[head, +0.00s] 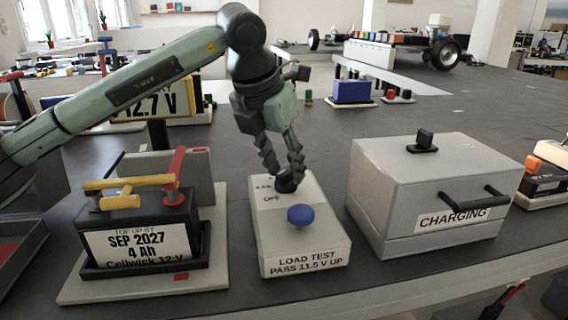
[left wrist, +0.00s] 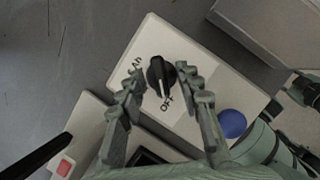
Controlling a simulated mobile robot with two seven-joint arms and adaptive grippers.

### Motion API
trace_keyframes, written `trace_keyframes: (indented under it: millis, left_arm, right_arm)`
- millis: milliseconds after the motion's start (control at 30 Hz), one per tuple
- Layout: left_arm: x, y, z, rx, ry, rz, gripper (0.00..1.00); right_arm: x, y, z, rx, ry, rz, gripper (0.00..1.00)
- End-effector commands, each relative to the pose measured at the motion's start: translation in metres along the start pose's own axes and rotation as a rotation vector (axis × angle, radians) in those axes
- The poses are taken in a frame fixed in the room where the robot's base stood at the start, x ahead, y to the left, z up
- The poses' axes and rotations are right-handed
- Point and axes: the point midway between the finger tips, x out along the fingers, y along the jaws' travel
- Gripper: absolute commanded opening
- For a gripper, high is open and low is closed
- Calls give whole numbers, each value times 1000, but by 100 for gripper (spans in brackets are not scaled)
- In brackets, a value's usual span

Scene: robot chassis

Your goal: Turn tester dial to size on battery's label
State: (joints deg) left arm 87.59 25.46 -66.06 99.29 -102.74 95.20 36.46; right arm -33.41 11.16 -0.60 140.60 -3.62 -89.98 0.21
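The tester is a white box (head: 318,243) marked "LOAD TEST PASS 11.5 V UP", with a blue button (head: 300,215).
A grey box (head: 430,185) marked "CHARGING", with a black handle, stands close right of the tester. A red and yellow clamp-like piece (head: 130,183) lies over the battery's top. A "12.7 V" display (head: 155,105) stands behind. Open bench lies behind the tester.

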Motion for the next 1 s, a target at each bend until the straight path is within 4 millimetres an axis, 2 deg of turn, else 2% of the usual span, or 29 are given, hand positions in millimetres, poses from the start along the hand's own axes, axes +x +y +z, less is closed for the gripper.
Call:
trace_keyframes:
  millis: [233,500,1000]
  left_arm:
    - [1,0,0,1,0,-1,33]
    - [0,0,0,1,0,-1,0]
    - [1,0,0,63,0,-27,0]
  right_arm:
    - [0,0,0,0,1,-1,40]
    - [0,0,-1,0,3,-1,40]
    - [-4,0,-2,1,8,1,40]
